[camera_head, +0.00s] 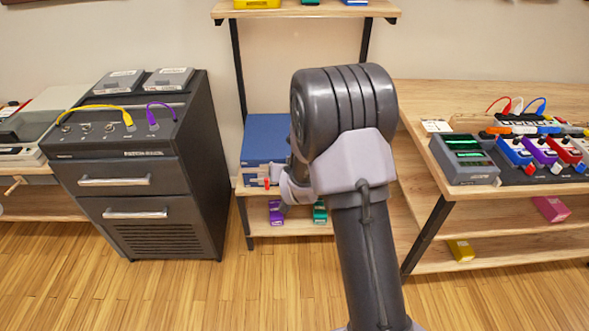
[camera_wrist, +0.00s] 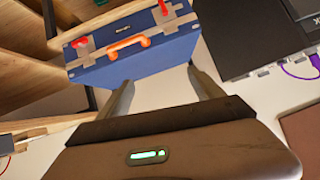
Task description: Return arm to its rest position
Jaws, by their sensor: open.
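My arm (camera_head: 362,215) rises through the middle of the head view, bent over at a thick dark joint. My gripper (camera_wrist: 159,79) is open in the wrist view, its two dark fingers spread with nothing held between them. A blue case (camera_head: 265,147) stands on the wooden shelf behind my arm, partly covered by it. In the wrist view the case (camera_wrist: 165,72), with an orange handle and red latches, lies just beyond the fingertips. I cannot tell whether they touch it. In the head view the gripper's fingers are hidden or too small to make out.
A dark drawer cabinet (camera_head: 140,194) with yellow and purple cables stands left. A wooden bench (camera_head: 425,150) at right holds colourful pedals (camera_head: 537,151) and a grey box (camera_head: 463,160). The shelf unit's upper board (camera_head: 305,12) is behind my arm. Open wooden floor (camera_head: 190,292) lies in front.

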